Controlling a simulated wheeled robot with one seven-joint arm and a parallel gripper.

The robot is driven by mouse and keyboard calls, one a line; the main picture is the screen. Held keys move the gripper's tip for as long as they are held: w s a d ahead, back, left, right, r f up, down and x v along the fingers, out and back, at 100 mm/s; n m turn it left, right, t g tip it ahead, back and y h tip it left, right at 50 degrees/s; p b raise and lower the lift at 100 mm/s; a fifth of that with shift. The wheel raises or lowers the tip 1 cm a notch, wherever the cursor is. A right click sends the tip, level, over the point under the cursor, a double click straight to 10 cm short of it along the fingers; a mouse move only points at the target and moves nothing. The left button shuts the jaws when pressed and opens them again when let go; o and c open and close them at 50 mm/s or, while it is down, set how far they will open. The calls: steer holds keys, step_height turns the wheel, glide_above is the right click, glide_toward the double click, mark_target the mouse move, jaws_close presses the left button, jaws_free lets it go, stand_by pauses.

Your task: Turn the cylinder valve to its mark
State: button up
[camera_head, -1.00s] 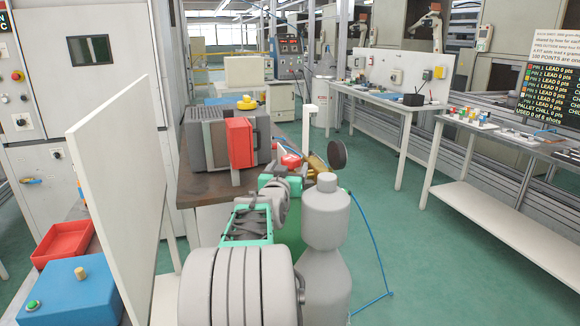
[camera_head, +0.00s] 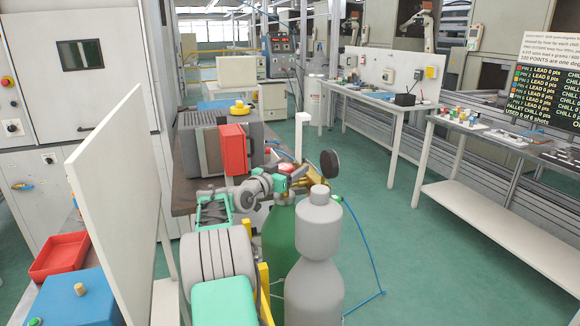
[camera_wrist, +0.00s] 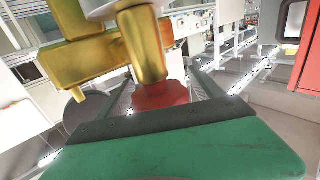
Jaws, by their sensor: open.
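The green cylinder (camera_head: 281,238) stands upright behind a grey cylinder, which hides part of it. Its brass valve (camera_head: 316,178) carries a round dark gauge (camera_head: 329,164). The red valve knob (camera_head: 284,168) shows small near the end of my arm. In the wrist view the red knob (camera_wrist: 160,95) sits below the brass valve body (camera_wrist: 145,45). My gripper (camera_wrist: 161,84) is open, with a dark finger on each side of the red knob; I cannot tell whether they touch it. The mark is not visible.
The grey cylinder (camera_head: 314,285) stands close in front, right of my arm. A bench (camera_head: 183,198) with a grey machine (camera_head: 222,140) and red box (camera_head: 234,150) lies behind. A white panel (camera_head: 120,200) stands left. A blue hose (camera_head: 368,245) crosses clear floor on the right.

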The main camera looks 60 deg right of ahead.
steer(key=shift+d, duration=0.1)
steer(key=c, duration=1.4)
